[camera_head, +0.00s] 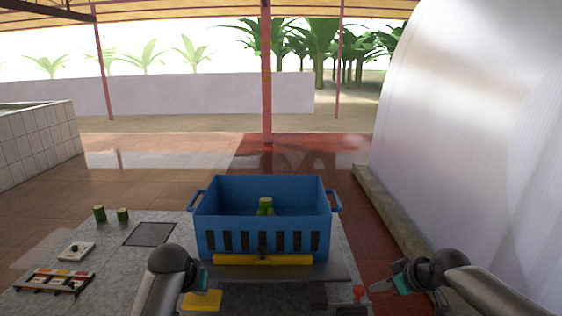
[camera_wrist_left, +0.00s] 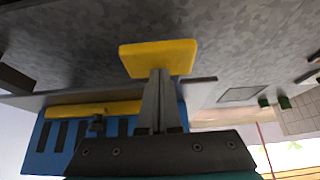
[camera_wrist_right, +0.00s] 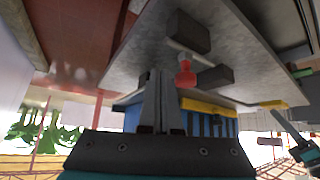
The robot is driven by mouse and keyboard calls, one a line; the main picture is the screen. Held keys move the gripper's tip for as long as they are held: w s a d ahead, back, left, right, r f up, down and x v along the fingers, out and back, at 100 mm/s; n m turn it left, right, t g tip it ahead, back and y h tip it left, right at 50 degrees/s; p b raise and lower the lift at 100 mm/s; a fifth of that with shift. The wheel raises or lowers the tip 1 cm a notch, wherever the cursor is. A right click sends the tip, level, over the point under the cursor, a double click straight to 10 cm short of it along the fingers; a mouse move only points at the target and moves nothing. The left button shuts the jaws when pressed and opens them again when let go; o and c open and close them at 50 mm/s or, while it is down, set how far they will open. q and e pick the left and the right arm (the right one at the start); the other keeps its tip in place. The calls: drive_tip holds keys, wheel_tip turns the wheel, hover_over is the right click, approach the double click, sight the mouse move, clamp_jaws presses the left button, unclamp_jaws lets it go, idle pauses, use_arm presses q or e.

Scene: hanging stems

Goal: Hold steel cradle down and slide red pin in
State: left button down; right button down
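The blue crate (camera_head: 225,226) holds green stem pieces (camera_head: 265,206), with a yellow bar (camera_head: 262,259) at its front. Two green pieces (camera_head: 99,213), a small white box (camera_head: 77,251) and a tray of coloured items (camera_head: 55,282) are on the left of the table. A white curved wall stands at right.

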sight(201, 302)
use_arm(q)
drive_tip(key=shift+s+f, duration=0.1)
drive_tip(key=shift+f, duration=2)
use_arm(e)
drive_tip(key=shift+a, duration=2.7)
drive_tip(key=shift+d+r, duration=0.45)
drive_tip(key=shift+r, duration=0.4)
drive_tip(key=shift+d+r, duration=0.45)
drive_tip(key=shift+r, duration=0.4)
drive_tip(key=shift+d+r, duration=0.45)
drive_tip(key=shift+r, duration=0.4)
drive_tip(key=shift+s, duration=0.1)
drive_tip(key=s+r, duration=0.3)
drive_tip(key=s, duration=0.3)
use_arm(q)
drive_tip(key=shift+r, duration=0.1)
drive_tip(key=shift+r, duration=4.55)
use_arm(e)
drive_tip(key=shift+w, duration=0.1)
